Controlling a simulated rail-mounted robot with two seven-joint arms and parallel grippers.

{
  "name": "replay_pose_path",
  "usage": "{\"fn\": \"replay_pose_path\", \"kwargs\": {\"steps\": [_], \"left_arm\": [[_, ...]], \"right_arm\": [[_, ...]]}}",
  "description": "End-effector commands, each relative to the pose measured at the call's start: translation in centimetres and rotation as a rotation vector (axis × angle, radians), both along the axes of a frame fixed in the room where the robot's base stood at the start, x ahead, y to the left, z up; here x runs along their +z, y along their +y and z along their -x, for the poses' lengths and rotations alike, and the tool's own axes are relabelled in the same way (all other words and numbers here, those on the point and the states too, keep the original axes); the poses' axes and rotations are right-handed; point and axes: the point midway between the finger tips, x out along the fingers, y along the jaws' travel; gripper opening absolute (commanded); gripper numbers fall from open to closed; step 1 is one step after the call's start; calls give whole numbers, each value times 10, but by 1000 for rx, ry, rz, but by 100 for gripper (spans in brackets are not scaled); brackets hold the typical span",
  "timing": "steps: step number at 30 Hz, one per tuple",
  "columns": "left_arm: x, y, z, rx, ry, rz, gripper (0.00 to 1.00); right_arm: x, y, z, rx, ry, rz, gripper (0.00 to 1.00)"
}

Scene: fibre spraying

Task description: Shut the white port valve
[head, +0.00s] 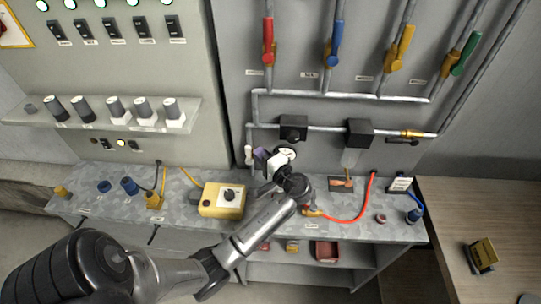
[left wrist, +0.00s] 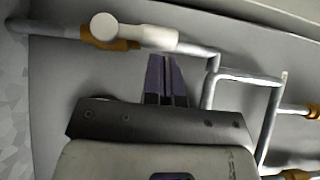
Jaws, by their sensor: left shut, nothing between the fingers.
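The white port valve (head: 248,154) is a small white handle on the pipe at the back of the bench, just left of my left gripper (head: 261,156) in the head view. In the left wrist view, its white lever (left wrist: 148,37) has a round knob at the left end and lies roughly along the pipe, over an orange-brown valve body (left wrist: 88,36). My left gripper (left wrist: 166,62) is shut and empty, with its tips just below the lever's right end. I cannot tell if they touch it. My right gripper is not in view.
Red (head: 268,40), blue (head: 336,42), yellow (head: 401,47) and green (head: 464,54) valve handles sit on pipes above. A yellow box with a dial (head: 222,201) stands on the bench left of my left gripper. A red hose (head: 358,212) curves to the right.

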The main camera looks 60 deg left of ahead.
Motion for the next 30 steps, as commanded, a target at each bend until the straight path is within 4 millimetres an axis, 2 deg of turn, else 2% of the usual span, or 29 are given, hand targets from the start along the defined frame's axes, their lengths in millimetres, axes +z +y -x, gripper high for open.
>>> {"fn": "replay_pose_path", "kwargs": {"steps": [17,30], "left_arm": [[1,4,5,0,-3,2,0],[4,7,9,0,-69,51,0]], "right_arm": [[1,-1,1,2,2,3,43],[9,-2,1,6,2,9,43]]}}
